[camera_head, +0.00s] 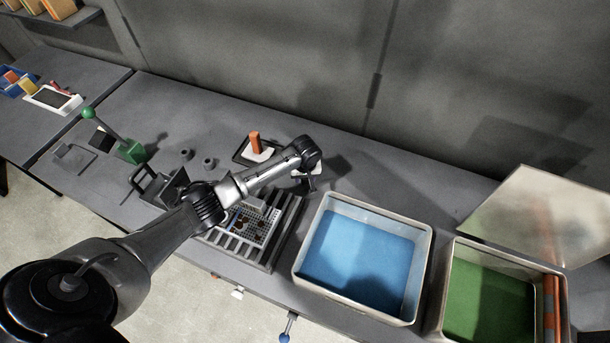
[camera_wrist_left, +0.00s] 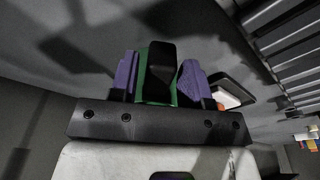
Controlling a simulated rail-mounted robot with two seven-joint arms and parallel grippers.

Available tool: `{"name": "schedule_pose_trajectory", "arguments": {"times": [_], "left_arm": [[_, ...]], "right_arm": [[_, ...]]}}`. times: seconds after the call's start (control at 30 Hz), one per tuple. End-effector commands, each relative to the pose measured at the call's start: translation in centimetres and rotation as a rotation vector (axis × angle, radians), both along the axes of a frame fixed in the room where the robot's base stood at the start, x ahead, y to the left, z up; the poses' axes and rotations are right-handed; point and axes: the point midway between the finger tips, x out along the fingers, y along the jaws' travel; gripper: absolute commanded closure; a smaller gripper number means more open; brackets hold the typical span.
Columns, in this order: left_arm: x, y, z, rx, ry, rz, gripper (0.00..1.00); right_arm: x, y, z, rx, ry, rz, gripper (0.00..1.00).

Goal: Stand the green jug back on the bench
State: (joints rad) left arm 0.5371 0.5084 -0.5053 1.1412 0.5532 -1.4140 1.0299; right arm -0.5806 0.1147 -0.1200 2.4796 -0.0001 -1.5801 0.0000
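My left gripper (camera_head: 309,182) is over the bench (camera_head: 385,180), behind the slatted rack. Its purple fingers show in the left wrist view (camera_wrist_left: 160,80), one on each side of a green piece with a black part in front. I take this green piece for the green jug (camera_wrist_left: 141,80); the fingers appear shut on it. Most of the jug is hidden by the black part and the gripper. In the head view I cannot make out the jug; the wrist hides that spot. My right gripper is not in view.
A slatted rack (camera_head: 287,225) with a perforated block stands below my forearm. A blue-bottomed bin (camera_head: 427,262) and a green-bottomed bin (camera_head: 448,290) stand right of it. A dark tray with an orange-handled tool (camera_head: 255,143) is close behind. A green-knobbed lever (camera_head: 130,150) stands left.

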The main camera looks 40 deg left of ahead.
Motion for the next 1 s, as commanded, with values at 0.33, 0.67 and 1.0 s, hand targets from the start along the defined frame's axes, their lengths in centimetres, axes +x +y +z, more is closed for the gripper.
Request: {"name": "schedule_pose_trajectory", "arguments": {"times": [0.33,0.67,1.0], "left_arm": [[0.0,0.0,0.0,0.0,0.0,0.0,0.43],[-0.3,-0.4,3.7,0.0,-0.003,-0.001,0.43],[-0.8,-1.0,10.1,0.0,-0.003,-0.001,0.43]], "right_arm": [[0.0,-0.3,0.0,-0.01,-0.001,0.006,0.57],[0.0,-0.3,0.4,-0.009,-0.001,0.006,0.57],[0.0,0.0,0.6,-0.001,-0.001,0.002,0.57]]}}
